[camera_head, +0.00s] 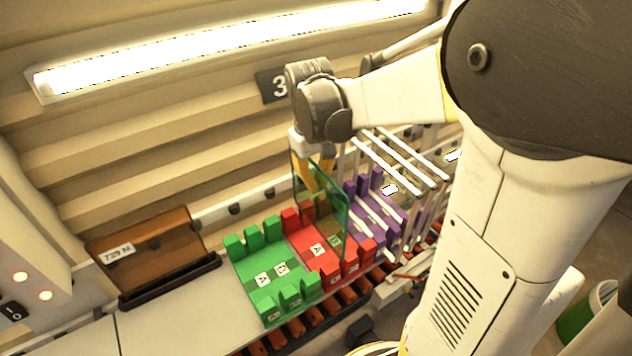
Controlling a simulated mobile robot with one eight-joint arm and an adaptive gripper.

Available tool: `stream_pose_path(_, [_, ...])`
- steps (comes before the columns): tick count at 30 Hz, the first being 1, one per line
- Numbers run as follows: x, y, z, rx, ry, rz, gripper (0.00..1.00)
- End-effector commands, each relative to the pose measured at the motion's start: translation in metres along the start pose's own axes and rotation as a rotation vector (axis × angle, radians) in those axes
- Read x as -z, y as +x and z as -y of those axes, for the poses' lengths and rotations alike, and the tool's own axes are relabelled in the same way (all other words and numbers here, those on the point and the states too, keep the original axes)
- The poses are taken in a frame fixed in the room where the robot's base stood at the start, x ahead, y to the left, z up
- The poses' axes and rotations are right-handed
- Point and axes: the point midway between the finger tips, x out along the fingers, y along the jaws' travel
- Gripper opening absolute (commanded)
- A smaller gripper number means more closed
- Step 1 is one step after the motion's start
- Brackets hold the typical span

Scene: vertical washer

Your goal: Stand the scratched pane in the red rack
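A clear pane with green edges (335,205) hangs upright under my gripper (318,180), whose yellow fingers are at its upper edge and look closed on it. No scratch can be made out on the pane at this size. The red rack (310,256) stands on the counter between the green rack and the purple rack, with upright posts along its back and front. The pane's lower edge is over or at the right part of the red rack. I cannot tell whether it sits in a slot or hangs just above.
A green rack (262,280) adjoins the red one at left. A purple rack (383,222) with white bars around it stands at right. A brown pane (150,250) leans in a black holder (170,281) at left. Rollers (300,330) run along the front; a ribbed wall is behind.

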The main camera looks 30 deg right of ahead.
Motion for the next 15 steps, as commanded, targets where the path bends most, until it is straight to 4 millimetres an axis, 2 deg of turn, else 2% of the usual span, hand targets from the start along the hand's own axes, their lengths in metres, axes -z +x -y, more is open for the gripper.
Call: stream_pose_path(15, [0.000,0.016,0.001,0.000,0.000,0.000,0.00])
